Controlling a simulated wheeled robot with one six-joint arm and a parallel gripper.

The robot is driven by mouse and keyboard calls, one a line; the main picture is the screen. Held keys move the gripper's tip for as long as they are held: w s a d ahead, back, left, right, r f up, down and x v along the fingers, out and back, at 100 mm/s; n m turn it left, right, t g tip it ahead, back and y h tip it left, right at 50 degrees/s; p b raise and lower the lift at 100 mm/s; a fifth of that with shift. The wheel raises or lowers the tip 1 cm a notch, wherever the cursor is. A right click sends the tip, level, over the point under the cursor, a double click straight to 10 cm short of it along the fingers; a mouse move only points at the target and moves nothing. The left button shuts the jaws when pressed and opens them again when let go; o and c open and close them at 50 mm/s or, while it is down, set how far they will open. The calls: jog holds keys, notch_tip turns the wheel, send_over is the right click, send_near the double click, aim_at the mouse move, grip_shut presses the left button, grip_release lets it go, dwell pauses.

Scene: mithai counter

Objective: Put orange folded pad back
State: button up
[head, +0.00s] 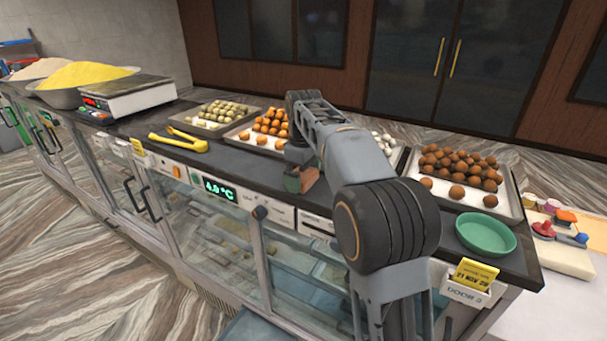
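My arm reaches over the dark counter, and my gripper (298,156) points down near the counter's front edge, left of centre. Its fingers are mostly hidden and small, so I cannot tell whether they are open or shut. Right below it is a small terracotta-orange and dark green item (308,179); it may be the folded pad, but its shape is unclear, and I cannot tell whether the gripper touches it. A small bright orange item (566,216) lies on the pale side surface at the right, among small coloured pieces; I cannot tell what it is.
Sweets trays line the counter's back, including a tray of brown balls (513,213). Yellow tongs (180,142) and a scale (128,97) are at left. A green bowl (486,236) and yellow date card (476,273) stand at right. The front edge between tongs and gripper is clear.

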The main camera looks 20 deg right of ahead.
jog(key=shift+r, duration=0.1)
notch_tip(320, 180, up, 12)
jog(key=p, duration=0.3)
jog(key=s+f+m+t, duration=0.2)
jog(key=s+f+m, duration=0.2)
jog(key=s+f, duration=0.4)
jog(key=s+f+m+t, duration=0.3)
jog(key=s+f, duration=0.6)
jog(key=s, duration=0.7)
jog(key=shift+a+m, duration=0.15)
jog(key=shift+m, duration=0.95)
jog(key=shift+w+f+b, duration=0.1)
jog(key=shift+f+b, duration=0.45)
jog(key=shift+b, duration=0.05)
